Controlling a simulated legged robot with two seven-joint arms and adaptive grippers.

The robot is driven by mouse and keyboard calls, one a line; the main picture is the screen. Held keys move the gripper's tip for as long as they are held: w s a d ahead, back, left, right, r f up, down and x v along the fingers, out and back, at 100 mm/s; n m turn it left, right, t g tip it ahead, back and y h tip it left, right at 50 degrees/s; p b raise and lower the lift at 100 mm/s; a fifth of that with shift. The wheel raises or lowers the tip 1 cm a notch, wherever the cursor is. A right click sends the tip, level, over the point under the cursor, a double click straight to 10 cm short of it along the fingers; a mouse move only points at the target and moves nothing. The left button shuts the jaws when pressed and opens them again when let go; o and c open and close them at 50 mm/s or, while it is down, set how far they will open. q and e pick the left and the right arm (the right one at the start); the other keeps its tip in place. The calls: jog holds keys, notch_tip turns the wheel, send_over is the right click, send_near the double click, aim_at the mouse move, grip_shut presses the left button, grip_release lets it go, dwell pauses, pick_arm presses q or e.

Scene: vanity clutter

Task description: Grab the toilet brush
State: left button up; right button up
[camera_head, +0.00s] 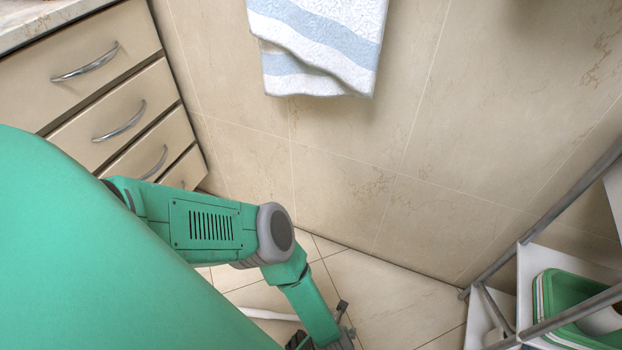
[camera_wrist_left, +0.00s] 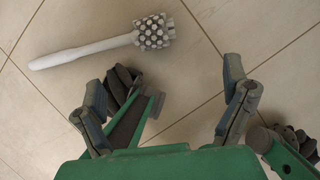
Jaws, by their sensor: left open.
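The toilet brush lies on the tiled floor. In the left wrist view its white handle (camera_wrist_left: 80,54) points left and its grey-and-white bristled head (camera_wrist_left: 153,32) is at the top middle. In the head view only part of the white handle (camera_head: 267,314) shows, beside my green left forearm; the rest is hidden. My left gripper (camera_wrist_left: 167,88) is open and empty, its two fingers spread below the brush in the wrist view and apart from it. In the head view the left gripper (camera_head: 322,337) is low at the bottom edge, partly cut off. My right gripper is not in view.
A drawer cabinet (camera_head: 95,85) stands at the left. A striped towel (camera_head: 318,45) hangs on the tiled wall. A metal-framed shelf (camera_head: 520,285) with a green container (camera_head: 575,300) stands at the right. The floor (camera_head: 390,295) between is clear.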

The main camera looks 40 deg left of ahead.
pick_arm(q)
jog(key=shift+n, duration=0.3)
jog(key=b+x, duration=0.1)
jog(key=x, duration=0.2)
jog(key=b+x, duration=0.2)
jog(key=x, duration=0.1)
jog(key=b+x, duration=0.2)
jog(key=shift+s+a+f, duration=0.15)
jog(key=shift+a+f, duration=0.25)
jog(key=shift+w+f+b, duration=0.25)
jog(key=shift+f+b, duration=0.1)
jog(key=shift+b, duration=0.1)
jog(key=b+x, duration=0.1)
jog(key=x, duration=0.1)
jog(key=b+x, duration=0.2)
jog(key=shift+w+a+f+b, duration=0.15)
jog(key=shift+a+f+b, duration=0.15)
jog(key=shift+a, duration=0.2)
jog(key=shift+r, duration=0.15)
jog(key=c, duration=1.4)
